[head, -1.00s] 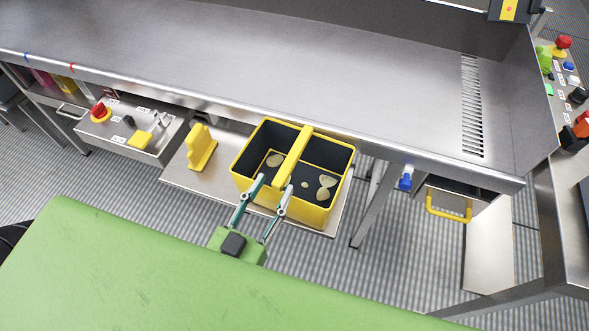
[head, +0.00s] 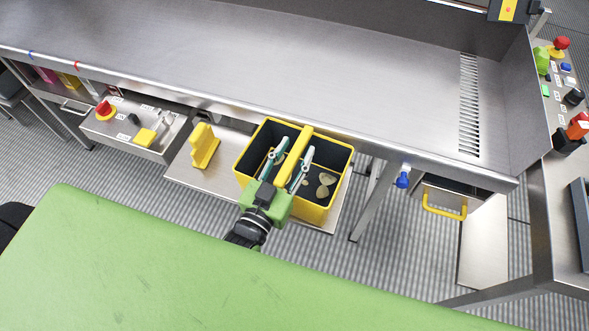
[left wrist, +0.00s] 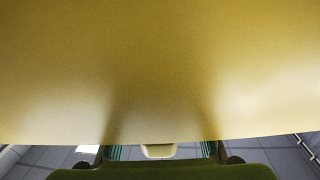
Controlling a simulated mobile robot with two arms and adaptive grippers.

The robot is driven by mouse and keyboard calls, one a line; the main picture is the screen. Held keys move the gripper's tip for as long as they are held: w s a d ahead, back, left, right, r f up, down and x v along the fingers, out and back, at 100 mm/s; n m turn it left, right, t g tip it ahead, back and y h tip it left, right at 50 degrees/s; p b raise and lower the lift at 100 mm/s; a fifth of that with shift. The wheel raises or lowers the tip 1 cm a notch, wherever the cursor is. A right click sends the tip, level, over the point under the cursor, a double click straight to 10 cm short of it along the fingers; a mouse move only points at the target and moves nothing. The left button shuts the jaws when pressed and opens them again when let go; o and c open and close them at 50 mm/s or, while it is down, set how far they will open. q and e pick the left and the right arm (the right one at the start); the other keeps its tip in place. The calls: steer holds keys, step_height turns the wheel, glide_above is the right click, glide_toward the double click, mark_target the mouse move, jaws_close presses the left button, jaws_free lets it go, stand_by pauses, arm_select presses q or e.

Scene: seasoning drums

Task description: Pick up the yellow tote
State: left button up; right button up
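The yellow tote (head: 318,212) stands on a metal shelf below the table edge in the head view. It has dark inner walls, a yellow centre handle bar (head: 296,155) and several pale chip-like pieces inside. My left gripper (head: 290,154) is over the tote, its two fingers apart, one on each side of the handle bar. Contact with the bar cannot be told. In the left wrist view a blurred yellow surface (left wrist: 160,70), likely part of the tote, fills most of the picture, with my left gripper (left wrist: 160,152) at the bottom. My right gripper is not in view.
A yellow bracket (head: 204,146) stands left of the tote on the shelf (head: 180,172). A control box (head: 130,130) with a red button is further left. The steel table (head: 250,65) is behind. A blue valve (head: 402,178) and yellow-handled drawer (head: 444,205) are at right.

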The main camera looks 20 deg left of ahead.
arm_select(q)
jaws_close()
steer(key=shift+r, duration=0.1)
